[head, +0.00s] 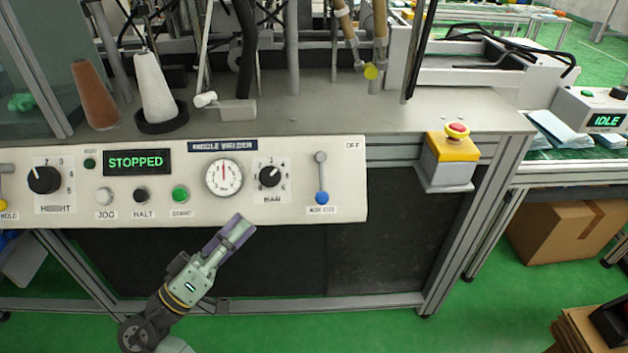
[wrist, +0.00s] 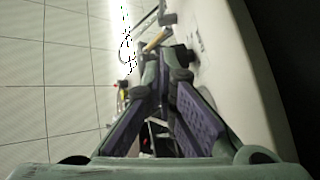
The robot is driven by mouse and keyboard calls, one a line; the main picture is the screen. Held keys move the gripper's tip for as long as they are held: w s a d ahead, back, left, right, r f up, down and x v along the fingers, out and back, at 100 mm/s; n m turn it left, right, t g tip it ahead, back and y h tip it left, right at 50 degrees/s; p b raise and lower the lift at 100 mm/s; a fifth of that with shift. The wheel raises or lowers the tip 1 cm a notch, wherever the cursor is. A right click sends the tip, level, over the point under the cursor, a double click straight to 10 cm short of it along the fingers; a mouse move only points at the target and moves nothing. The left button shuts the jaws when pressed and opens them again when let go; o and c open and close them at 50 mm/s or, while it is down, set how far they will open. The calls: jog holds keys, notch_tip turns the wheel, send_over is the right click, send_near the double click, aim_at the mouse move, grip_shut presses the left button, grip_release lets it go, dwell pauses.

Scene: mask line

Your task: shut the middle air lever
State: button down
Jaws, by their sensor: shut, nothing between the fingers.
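The label below the knob is too small to read surely. My gripper (head: 242,226) is in front of the panel's lower edge, left of and below the blue knob, apart from it. It is shut and empty. In the wrist view my gripper's purple-padded fingers (wrist: 167,80) come together beside a pale surface; the lever cannot be made out there.
The panel also carries a STOPPED display (head: 137,162), a round gauge (head: 224,177), dark dials and several buttons. A yellow emergency-stop box (head: 449,160) stands to the right. A yellow-knobbed lever (head: 3,204) is at the far left. Space in front of the panel is clear.

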jog(key=shift+d, duration=0.15)
jog(key=p, duration=0.4)
send_near(320, 168)
jog(key=w+r, duration=0.1)
jog(key=a+r, duration=0.1)
jog(key=r, duration=0.1)
jog(key=shift+w, duration=0.35)
jog(key=d, duration=0.3)
jog(key=shift+w+d+f, duration=0.1)
jog(key=shift+w+f, duration=0.1)
jog(key=shift+w, duration=0.15)
jog(key=shift+d+f+p, duration=0.15)
jog(key=shift+d+p, duration=0.15)
jog(key=shift+d, duration=0.1)
jog(key=shift+f, duration=0.1)
